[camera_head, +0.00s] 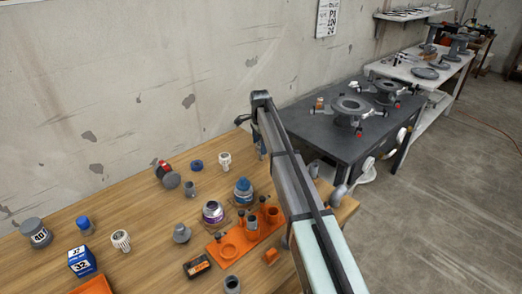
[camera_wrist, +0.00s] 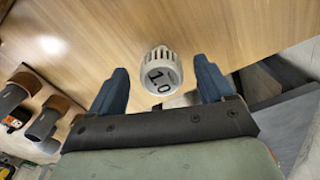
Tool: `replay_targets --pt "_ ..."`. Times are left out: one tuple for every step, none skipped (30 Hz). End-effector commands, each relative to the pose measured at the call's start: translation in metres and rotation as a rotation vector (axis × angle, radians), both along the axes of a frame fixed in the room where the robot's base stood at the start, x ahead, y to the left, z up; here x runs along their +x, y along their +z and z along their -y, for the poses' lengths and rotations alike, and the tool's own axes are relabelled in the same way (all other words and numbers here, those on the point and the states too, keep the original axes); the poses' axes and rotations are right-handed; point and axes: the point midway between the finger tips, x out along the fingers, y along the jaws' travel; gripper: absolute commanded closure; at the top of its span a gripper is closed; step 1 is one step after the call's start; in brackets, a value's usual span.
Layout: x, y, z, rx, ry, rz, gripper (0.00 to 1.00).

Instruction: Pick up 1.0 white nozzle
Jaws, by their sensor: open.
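A white nozzle (camera_wrist: 160,75) marked "1.0", with a ribbed rim, shows in the wrist view over the wood table. My gripper (camera_wrist: 160,68) is open, with its two blue fingers to the left and right of the nozzle. There is a visible gap on each side, and nothing is held. In the head view my gripper is mostly hidden behind my arm.
An orange tray (camera_head: 229,262) with fittings stands left of my arm. A dark table (camera_head: 310,125) with flanged parts stands beyond, at right.

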Motion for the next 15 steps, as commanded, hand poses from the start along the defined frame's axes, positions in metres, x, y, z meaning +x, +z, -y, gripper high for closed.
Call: replay_targets --pt "0.000 -0.007 0.001 -0.001 0.000 -0.002 0.19" --pt "0.001 -0.010 0.002 -0.001 0.000 -0.002 0.19" --pt "0.001 -0.015 0.002 -0.001 0.000 -0.002 0.19" --pt "0.002 -0.020 0.003 0.000 0.000 -0.001 0.19" --pt "0.002 -0.024 0.003 0.000 0.000 -0.001 0.19" --pt "0.002 -0.030 0.003 0.000 0.000 -0.001 0.19" --pt "0.002 -0.033 0.003 -0.001 0.000 -0.002 0.19" --pt "0.002 -0.036 0.003 -0.001 0.000 -0.002 0.19" --pt "0.002 -0.038 0.003 0.000 0.000 -0.001 0.19" --pt "0.002 -0.040 0.003 0.000 0.000 -0.001 0.19" --pt "0.002 -0.041 0.003 0.000 0.000 0.000 0.19" --pt "0.002 -0.041 0.003 0.000 0.000 0.000 0.19" --pt "0.002 -0.041 0.003 0.000 0.000 0.000 0.19" --pt "0.002 -0.041 0.003 0.000 0.000 0.000 0.19" --pt "0.002 -0.041 0.003 0.000 0.000 0.000 0.19"
